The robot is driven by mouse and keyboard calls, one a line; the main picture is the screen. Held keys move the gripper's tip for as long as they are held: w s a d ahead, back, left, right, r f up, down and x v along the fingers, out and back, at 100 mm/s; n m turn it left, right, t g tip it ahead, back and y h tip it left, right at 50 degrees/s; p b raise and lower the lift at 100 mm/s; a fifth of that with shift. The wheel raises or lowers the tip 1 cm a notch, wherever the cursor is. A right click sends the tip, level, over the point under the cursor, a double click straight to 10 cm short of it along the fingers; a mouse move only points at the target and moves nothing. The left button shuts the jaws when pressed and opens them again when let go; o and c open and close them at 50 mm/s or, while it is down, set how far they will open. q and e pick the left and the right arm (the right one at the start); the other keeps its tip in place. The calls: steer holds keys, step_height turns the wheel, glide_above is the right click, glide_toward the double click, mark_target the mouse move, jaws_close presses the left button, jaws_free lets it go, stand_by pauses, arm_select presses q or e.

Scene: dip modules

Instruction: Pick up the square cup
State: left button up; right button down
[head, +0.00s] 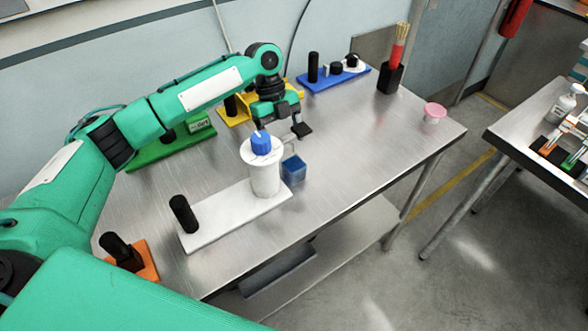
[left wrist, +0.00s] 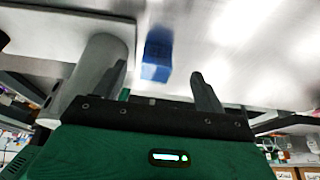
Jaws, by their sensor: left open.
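The square cup (head: 293,169) is a small, blue, box-shaped cup standing on the metal table, just right of a white cylinder. In the left wrist view the blue cup (left wrist: 157,54) shows ahead of the fingers, between their lines and a little nearer the left finger. My left gripper (head: 285,128) is open and empty, above and slightly behind the cup, apart from it. Its two fingers (left wrist: 160,85) stand wide apart in the left wrist view. My right gripper is not in view.
The white cylinder (head: 264,178) with a blue knob (head: 261,143) stands on a white base plate (head: 225,219), close beside the cup. Blue, yellow, green and orange modules stand around the table. A pink cup (head: 434,113) is near the right corner. Table right of the cup is clear.

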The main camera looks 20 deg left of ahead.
mark_target(288, 159)
arm_select(q)
steer(key=shift+s+d+f, duration=0.2)
steer(key=shift+f, duration=0.4)
steer(key=p+x, duration=0.1)
steer(key=x, duration=0.3)
steer(key=shift+s+f+p, duration=0.15)
steer(key=shift+s+p, duration=0.05)
steer(key=shift+p, duration=0.15)
steer(key=shift+s+d+f, duration=0.15)
steer(key=shift+f, duration=0.3)
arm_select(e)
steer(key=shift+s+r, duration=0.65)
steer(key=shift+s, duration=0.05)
arm_select(q)
steer(key=shift+s+f, duration=0.1)
steer(key=c, duration=1)
